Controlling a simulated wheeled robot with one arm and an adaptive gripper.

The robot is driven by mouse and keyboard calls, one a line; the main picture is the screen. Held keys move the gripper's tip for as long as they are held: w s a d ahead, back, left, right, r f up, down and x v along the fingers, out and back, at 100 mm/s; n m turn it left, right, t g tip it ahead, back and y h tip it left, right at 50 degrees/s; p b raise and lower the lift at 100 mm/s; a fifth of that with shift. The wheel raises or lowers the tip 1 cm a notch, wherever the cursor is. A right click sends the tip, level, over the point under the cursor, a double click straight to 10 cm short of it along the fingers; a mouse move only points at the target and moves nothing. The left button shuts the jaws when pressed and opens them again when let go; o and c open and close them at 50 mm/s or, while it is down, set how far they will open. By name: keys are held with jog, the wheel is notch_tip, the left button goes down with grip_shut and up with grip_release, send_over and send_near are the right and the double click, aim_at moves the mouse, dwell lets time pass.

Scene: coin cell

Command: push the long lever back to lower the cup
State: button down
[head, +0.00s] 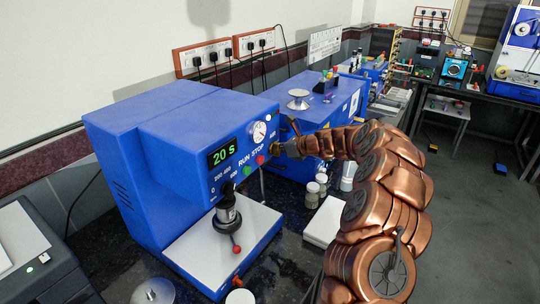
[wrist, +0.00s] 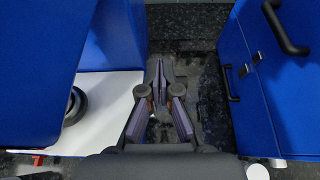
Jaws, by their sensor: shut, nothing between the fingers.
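The blue press-like machine (head: 175,150) has a dark cup-like piece (head: 228,212) hanging under its head, above a white plate (head: 215,262). In the wrist view a dark round part (wrist: 75,106) shows over the white plate at left. A thin dark rod (head: 293,125) rises just behind my gripper (head: 281,150), at the machine's right side; I cannot tell if it is the long lever or if they touch. My gripper is shut and empty, beside the right face near the front buttons. In the wrist view its fingers (wrist: 159,72) point over the gap; no lever shows there.
A second blue cabinet (head: 325,100) with handles stands to the right, also in the wrist view (wrist: 270,80). Jars (head: 313,195) and a white pad (head: 325,220) lie on the dark bench. A red-knobbed part (head: 237,282) sits at the machine's front base.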

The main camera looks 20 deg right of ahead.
notch_tip(320, 180, up, 7)
jog(key=s+d+b, duration=0.1)
jog(key=d, duration=0.1)
jog(key=shift+s+r, duration=0.15)
jog(key=shift+s, duration=0.1)
